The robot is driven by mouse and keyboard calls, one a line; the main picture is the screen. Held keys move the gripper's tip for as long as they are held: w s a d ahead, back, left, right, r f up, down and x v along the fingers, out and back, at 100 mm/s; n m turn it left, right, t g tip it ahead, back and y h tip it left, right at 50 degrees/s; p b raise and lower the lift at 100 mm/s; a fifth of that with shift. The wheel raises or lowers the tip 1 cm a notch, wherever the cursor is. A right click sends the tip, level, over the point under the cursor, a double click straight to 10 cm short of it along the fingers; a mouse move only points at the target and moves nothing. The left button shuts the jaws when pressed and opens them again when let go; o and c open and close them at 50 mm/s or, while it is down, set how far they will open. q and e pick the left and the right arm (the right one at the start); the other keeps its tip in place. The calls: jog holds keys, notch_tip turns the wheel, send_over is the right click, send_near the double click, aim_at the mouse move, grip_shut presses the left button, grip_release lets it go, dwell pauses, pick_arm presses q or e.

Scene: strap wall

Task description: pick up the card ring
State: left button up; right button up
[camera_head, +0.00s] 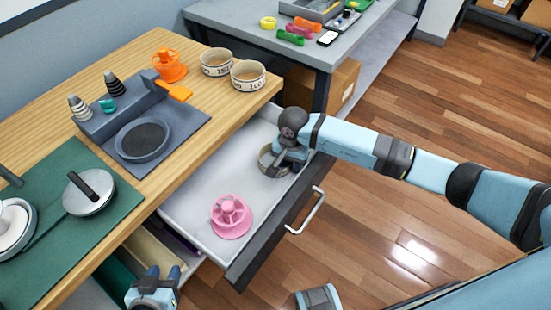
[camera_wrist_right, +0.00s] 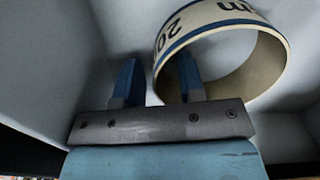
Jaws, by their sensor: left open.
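A card ring (camera_head: 267,160) with a cream wall, blue stripe and "200" print lies in the open drawer's far end. It also shows in the right wrist view (camera_wrist_right: 268,75). My right gripper (camera_head: 286,163) is down in the drawer at the ring. In the right wrist view its two blue fingers (camera_wrist_right: 158,78) are apart, one outside the ring and one within its opening, with the wall between them. My left gripper (camera_head: 153,274) is open and empty at the bottom left, away from the ring. My right gripper partly hides the ring in the head view.
A pink spool-like piece (camera_head: 231,215) stands in the white drawer (camera_head: 190,207). Two similar rings, marked 150 (camera_head: 216,63) and 100 (camera_head: 248,75), stand on the wooden counter (camera_head: 125,62). The drawer's walls enclose my right gripper. The drawer's middle is clear.

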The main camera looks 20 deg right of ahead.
grip_shut()
jog(key=shift+r, duration=0.15)
